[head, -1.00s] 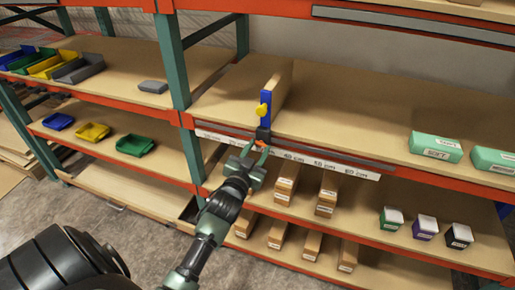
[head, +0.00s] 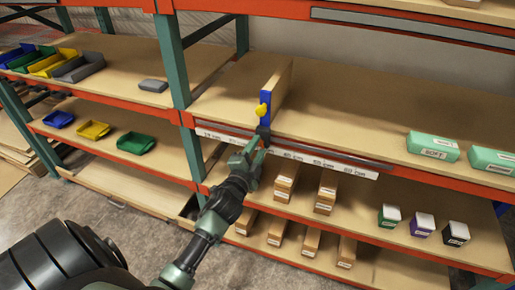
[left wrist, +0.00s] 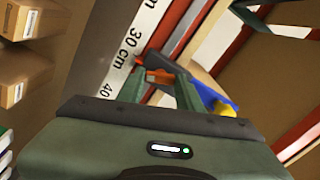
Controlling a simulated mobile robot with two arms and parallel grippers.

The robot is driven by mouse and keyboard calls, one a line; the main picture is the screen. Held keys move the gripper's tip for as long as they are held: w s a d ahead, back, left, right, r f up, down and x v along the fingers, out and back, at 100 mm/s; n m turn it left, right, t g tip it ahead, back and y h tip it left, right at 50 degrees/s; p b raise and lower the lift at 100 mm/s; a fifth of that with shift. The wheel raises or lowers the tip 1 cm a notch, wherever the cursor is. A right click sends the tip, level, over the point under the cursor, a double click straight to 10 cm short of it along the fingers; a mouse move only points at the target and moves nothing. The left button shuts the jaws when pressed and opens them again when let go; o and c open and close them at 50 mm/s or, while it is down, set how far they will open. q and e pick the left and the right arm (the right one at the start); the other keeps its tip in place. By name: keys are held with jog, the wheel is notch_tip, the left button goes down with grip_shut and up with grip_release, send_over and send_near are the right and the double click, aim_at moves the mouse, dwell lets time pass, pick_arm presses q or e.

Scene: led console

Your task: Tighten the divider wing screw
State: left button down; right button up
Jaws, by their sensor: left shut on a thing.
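The divider (head: 277,84) is an upright wooden board on the middle shelf. A blue bracket (head: 265,98) with a yellow knob (head: 262,110) sits on its front end, above a dark clamp block (head: 263,131) at the shelf edge. My left gripper (head: 259,146) is just below this block. In the left wrist view, its green fingers are shut on the orange wing screw (left wrist: 159,76), beside the dark block and blue bracket (left wrist: 210,97). The fingers hide most of the screw in the head view. My right gripper is not in view.
A white centimetre scale (head: 330,164) runs along the shelf's front edge. Green boxes (head: 433,146) stand on the right of this shelf. Cardboard boxes (head: 325,198) stand below, near my left arm. The shelf between divider and green boxes is clear.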

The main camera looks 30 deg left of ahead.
pick_arm(q)
jog(key=m, duration=1.1)
jog(key=shift+f+m+p, duration=0.3)
jog(key=shift+f+m, duration=0.05)
jog(key=shift+m, duration=0.05)
dwell(0.3)
jog(key=c, duration=1.3)
grip_release()
jog(key=o, duration=0.4)
jog(key=shift+s, duration=0.1)
jog(key=shift+r, duration=0.25)
jog(key=shift+s, duration=0.15)
